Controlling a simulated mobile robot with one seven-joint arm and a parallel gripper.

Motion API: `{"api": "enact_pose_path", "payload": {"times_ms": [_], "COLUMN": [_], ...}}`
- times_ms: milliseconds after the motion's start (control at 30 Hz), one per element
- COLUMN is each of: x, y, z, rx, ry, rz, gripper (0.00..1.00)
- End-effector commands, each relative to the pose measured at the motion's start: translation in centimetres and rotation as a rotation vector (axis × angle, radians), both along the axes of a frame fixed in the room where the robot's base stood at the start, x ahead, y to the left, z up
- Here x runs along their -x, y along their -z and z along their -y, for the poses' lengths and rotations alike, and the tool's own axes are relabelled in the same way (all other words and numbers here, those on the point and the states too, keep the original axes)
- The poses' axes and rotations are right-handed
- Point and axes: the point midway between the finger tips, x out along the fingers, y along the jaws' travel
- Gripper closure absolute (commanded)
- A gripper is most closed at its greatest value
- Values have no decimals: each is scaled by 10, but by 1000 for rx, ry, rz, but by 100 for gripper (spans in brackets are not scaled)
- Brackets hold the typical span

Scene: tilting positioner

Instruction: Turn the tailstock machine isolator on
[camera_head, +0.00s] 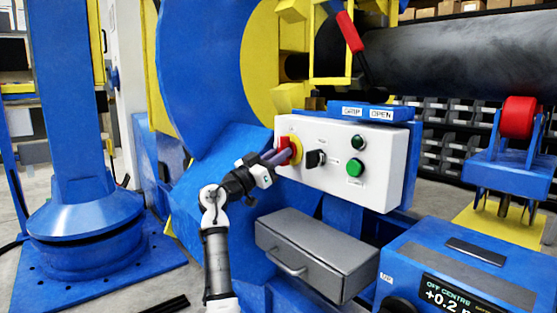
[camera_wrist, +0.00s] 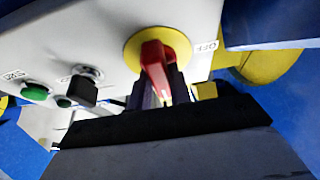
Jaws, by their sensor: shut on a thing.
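The isolator has a red handle (camera_head: 284,147) on a yellow round plate (camera_head: 296,150), at the left end of a white control panel (camera_head: 325,189). The wrist view shows the red handle (camera_wrist: 155,62) in front of the yellow plate (camera_wrist: 135,48), with an OFF label (camera_wrist: 208,46) beside the plate. My gripper (camera_head: 279,156) reaches the handle from the lower left. In the wrist view my gripper's fingers (camera_wrist: 160,96) are closed around the handle's near end and hide part of it. Which position the handle points to is not clear.
A black selector switch (camera_head: 316,158) and green buttons (camera_head: 355,168) sit right of the isolator. A blue bar labelled GRIP and OPEN (camera_head: 370,111) tops the panel. A grey drawer box (camera_head: 330,250) juts out below. A blue display unit (camera_head: 450,265) stands at lower right.

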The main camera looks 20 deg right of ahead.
Motion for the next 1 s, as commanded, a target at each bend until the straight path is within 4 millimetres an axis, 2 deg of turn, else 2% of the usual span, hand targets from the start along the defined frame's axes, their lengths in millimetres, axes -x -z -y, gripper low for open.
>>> {"api": "enact_pose_path", "payload": {"times_ms": [400,433,600,867,1000], "x": [0,0,0,0,3], "y": [0,0,0,0,3], "z": [0,0,0,-1,-9], "rx": [-5,-5,-4,-4,-3], "ry": [0,0,0,0,-1], "rz": [10,10,9,8,6], "gripper": [100,79,58,58,58]}}
